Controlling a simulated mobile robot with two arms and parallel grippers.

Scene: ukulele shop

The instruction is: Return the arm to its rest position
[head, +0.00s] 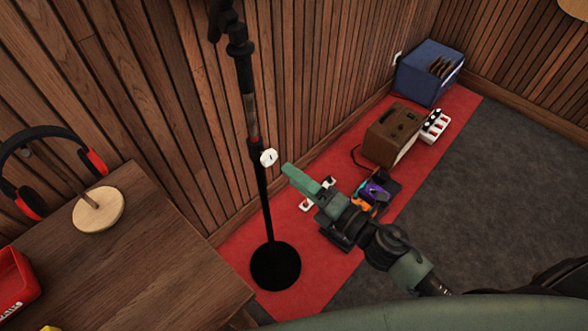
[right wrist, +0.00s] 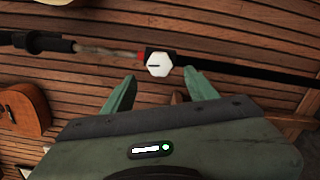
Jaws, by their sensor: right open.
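My right arm reaches in from the lower right of the head view. Its green right gripper (head: 287,169) points up and left toward a black stand (head: 262,190). In the right wrist view the two fingers of the right gripper (right wrist: 159,76) are spread apart with nothing between them. A white hexagonal piece (right wrist: 158,64) with a dark slot is on the stand's pole, just beyond the fingertips. The white piece also shows in the head view (head: 268,157), a little left of the gripper and apart from it. My left gripper is not in view.
A wooden table (head: 130,255) with headphones (head: 40,150) on a holder and a red box (head: 14,282) is at left. Pedals (head: 372,192), a brown amp (head: 391,134) and a blue case (head: 428,72) are on the red mat (head: 300,225). Grey floor (head: 480,190) at right is clear.

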